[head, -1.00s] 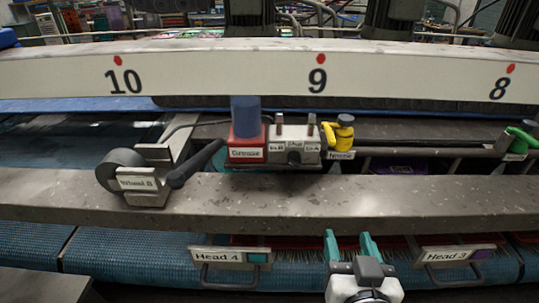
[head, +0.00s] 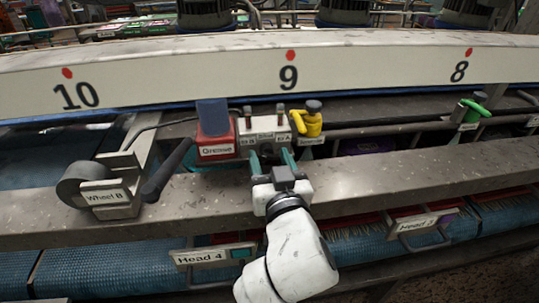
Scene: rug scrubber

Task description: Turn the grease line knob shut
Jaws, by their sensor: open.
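The dark round knob on this block's front is not clearly visible now; the fingertips and gripper body are in front of that area. My gripper (head: 271,160) is open, its two teal fingers pointing at the block's lower front. I cannot tell whether the fingers touch the block or straddle the knob.
A yellow valve (head: 307,123) stands close to the block's right. A green-handled valve (head: 474,110) is farther right. A grey wheel unit (head: 97,190) with a dark lever is at left. A long grey beam (head: 400,178) runs below my gripper.

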